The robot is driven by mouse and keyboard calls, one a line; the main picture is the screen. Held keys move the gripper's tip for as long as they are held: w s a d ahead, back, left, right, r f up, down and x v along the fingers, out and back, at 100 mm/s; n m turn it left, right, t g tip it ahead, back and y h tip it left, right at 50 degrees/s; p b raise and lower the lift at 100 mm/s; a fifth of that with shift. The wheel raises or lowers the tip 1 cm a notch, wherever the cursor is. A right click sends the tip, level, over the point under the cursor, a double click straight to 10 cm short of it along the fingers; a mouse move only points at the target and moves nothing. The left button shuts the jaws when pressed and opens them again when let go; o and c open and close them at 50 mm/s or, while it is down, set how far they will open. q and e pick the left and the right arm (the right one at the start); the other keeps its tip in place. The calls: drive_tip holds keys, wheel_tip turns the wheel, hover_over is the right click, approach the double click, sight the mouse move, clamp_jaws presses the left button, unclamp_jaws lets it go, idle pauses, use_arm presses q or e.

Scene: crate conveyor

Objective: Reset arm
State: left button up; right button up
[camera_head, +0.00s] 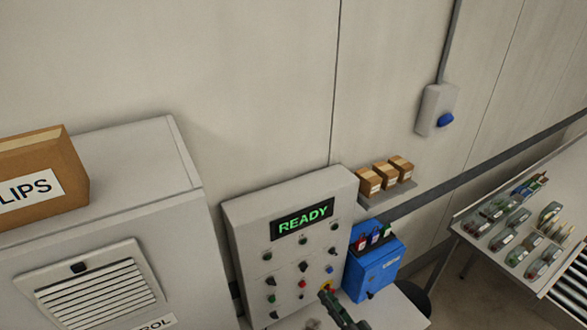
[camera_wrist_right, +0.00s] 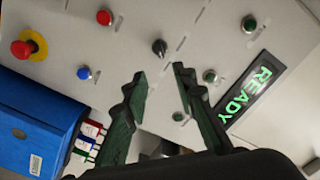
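My right gripper (camera_head: 338,304) shows at the bottom of the head view, in front of the lower right of the grey control panel (camera_head: 238,222). In the right wrist view its two dark green fingers (camera_wrist_right: 160,76) are apart with nothing held between them. A black knob (camera_wrist_right: 159,47) on the panel lies just past the fingertips in that view; I cannot tell the distance. The panel's display (camera_head: 302,219) reads READY in green, and it also shows in the right wrist view (camera_wrist_right: 249,92). My left gripper is not in view.
A red stop button on yellow (camera_wrist_right: 28,49) is on the panel. A blue box (camera_head: 372,272) with colored tags stands right of the panel. A grey cabinet (camera_head: 185,235) with a cardboard box (camera_head: 75,175) stands left. A table of parts (camera_head: 470,233) is far right.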

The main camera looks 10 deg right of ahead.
drive_tip(key=s+d+f+n+g+h, duration=0.2)
drive_tip(key=s+d+f+g+h, duration=0.15)
drive_tip(key=s+d, duration=0.4)
drive_tip(key=s+d+f+n+g+h, duration=0.15)
drive_tip(key=s+d+f+g, duration=0.3)
drive_tip(key=s, duration=0.65)
drive_tip(key=s+d+f+n+g+h, duration=0.1)
drive_tip(key=s+d+f+g+h, duration=0.3)
drive_tip(key=s, duration=0.6)
wheel_tip(320, 180, down, 34)
drive_tip(key=f+g+y+b, duration=0.1)
drive_tip(key=g+y+b, duration=0.1)
drive_tip(key=b, duration=0.5)
drive_tip(key=s+f+b, duration=0.3)
drive_tip(key=s+f, duration=0.7)
drive_tip(key=f, duration=0.3)
drive_tip(key=s+f+n+g+b, duration=0.1)
drive_tip(key=s+f+b, duration=0.3)
drive_tip(key=s+f, duration=0.7)
wheel_tip(320, 180, down, 2)
drive_tip(key=shift+a+f+g, duration=0.15)
drive_tip(key=shift+f+g, duration=0.05)
drive_tip(key=shift+g, duration=0.1)
